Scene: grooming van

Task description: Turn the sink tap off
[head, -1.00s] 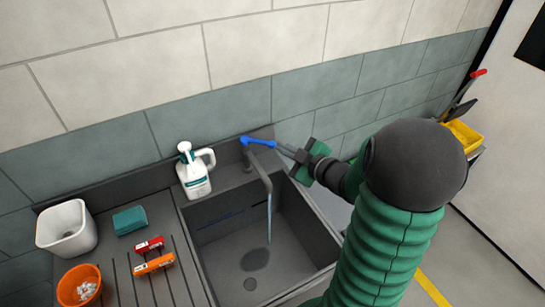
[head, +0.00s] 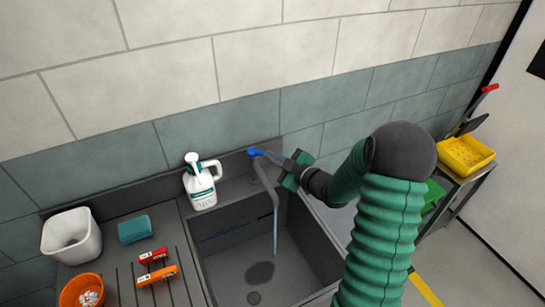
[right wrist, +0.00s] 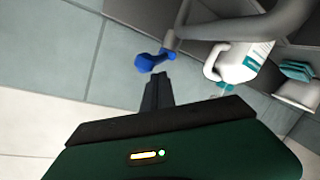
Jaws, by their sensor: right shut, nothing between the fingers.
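The sink tap (head: 265,178) is a grey spout at the back of the dark sink (head: 225,260). A thin stream of water (head: 276,228) falls from it into the basin. Its blue lever (head: 255,153) sits on top; in the right wrist view the lever (right wrist: 148,63) lies just beyond my fingertips. My right gripper (head: 271,156) is shut and empty, its fingers pointing left at the lever. In the right wrist view the shut fingertips (right wrist: 158,78) are close to the lever; I cannot tell whether they touch. My left gripper is out of view.
A white jug (head: 201,186) stands left of the tap. The drainboard holds a teal sponge (head: 134,229), red and orange packets (head: 156,276), a white bin (head: 88,245) and an orange cup (head: 67,294). A yellow tray (head: 466,156) stands on a cart at right.

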